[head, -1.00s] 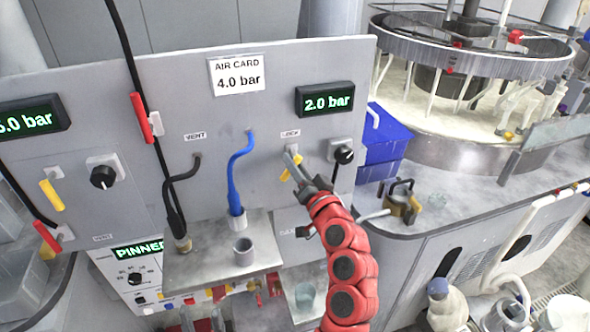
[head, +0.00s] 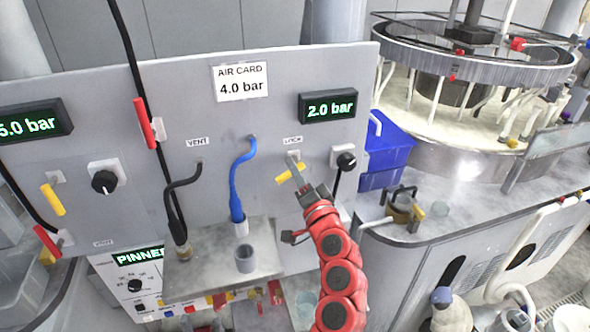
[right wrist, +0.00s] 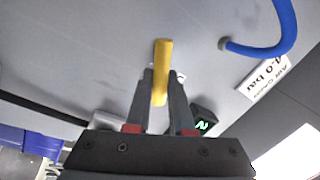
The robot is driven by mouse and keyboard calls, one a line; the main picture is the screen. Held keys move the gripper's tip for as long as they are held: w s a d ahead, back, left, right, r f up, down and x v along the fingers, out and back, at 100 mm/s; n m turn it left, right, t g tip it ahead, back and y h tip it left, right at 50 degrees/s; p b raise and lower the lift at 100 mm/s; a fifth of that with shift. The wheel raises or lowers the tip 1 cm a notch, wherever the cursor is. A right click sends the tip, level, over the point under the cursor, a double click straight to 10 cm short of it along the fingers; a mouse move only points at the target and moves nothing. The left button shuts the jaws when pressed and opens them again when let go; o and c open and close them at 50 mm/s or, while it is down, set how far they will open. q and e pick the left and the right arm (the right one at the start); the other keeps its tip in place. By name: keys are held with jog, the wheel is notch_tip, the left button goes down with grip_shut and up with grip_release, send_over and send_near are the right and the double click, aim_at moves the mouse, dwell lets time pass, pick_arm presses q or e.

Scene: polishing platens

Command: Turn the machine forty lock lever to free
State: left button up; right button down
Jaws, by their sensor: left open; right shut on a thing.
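The yellow lock lever (head: 284,177) sits on the grey panel in the head view, under a small label that appears to read LOCK (head: 293,140). It slants from lower left to upper right. My right gripper (head: 296,168) is shut on this lever and partly hides it. In the right wrist view the yellow lever (right wrist: 161,62) stands between the two fingers of my right gripper (right wrist: 158,84), its end beyond their tips. A green display at the lower left reads PINNED (head: 138,257). My left gripper is not in view.
The panel (head: 215,120) carries a 2.0 bar display (head: 328,106), a black knob (head: 346,161) and a blue hose (head: 236,185). A metal shelf (head: 205,268) with a grey cup juts out below. A padlock-like brass object (head: 404,212) lies on the counter to the right.

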jog(key=c, duration=0.8)
grip_release()
jog(key=shift+s+d+f, duration=0.1)
jog(key=shift+s+d, duration=0.05)
jog(key=shift+s, duration=0.2)
jog(key=p+v, duration=0.7)
jog(key=v, duration=0.9)
jog(key=shift+s, duration=0.3)
